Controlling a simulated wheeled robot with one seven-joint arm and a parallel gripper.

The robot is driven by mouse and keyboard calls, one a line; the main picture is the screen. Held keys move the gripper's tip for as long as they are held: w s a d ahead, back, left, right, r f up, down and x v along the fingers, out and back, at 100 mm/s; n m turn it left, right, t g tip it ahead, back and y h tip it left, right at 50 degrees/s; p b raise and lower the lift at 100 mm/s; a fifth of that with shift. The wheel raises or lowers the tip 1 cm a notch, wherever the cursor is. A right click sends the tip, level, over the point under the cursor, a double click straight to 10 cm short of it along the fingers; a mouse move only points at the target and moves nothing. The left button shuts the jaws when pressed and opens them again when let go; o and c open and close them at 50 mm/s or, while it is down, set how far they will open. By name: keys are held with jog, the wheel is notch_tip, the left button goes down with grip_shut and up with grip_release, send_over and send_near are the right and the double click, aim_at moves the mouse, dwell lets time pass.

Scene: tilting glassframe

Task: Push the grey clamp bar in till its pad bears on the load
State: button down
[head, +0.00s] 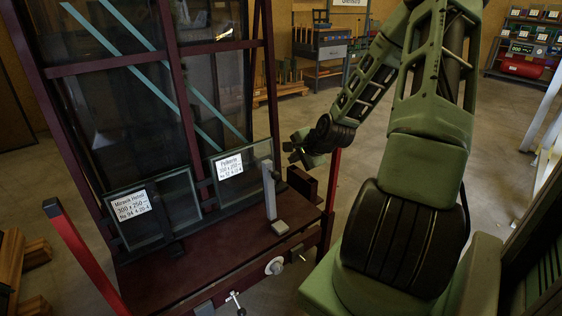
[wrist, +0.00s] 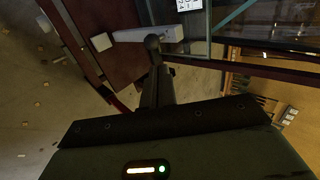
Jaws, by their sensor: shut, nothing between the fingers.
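The grey clamp bar (head: 269,192) stands upright on the dark red frame's ledge, in front of the right-hand small glass pane (head: 250,175). A light block (head: 280,227) is at its foot. In the wrist view the bar (wrist: 165,34) lies across the top, with the block (wrist: 101,42) at its left end. My gripper (head: 295,150) is shut and empty, to the right of the bar's upper end in the head view. The bar's pad is not distinguishable.
The dark red glass frame (head: 225,262) carries another labelled pane (head: 155,212) and larger sheets behind. A dark red block (head: 302,182) stands right of the bar. Red posts (head: 80,250) rise at the frame's front corners. A round white knob (head: 274,266) is on the front edge.

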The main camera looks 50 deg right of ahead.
aim_at(270, 165)
jog(key=b+x, duration=0.1)
jog(key=x, duration=0.2)
jog(key=b+x, duration=0.2)
jog(key=x, duration=0.2)
jog(key=w+r+b+x, duration=0.1)
jog(key=x, duration=0.3)
jog(key=shift+w+f, duration=0.15)
jog(key=shift+w, duration=0.05)
jog(key=shift+w+d, duration=0.25)
jog(key=shift+w, duration=0.35)
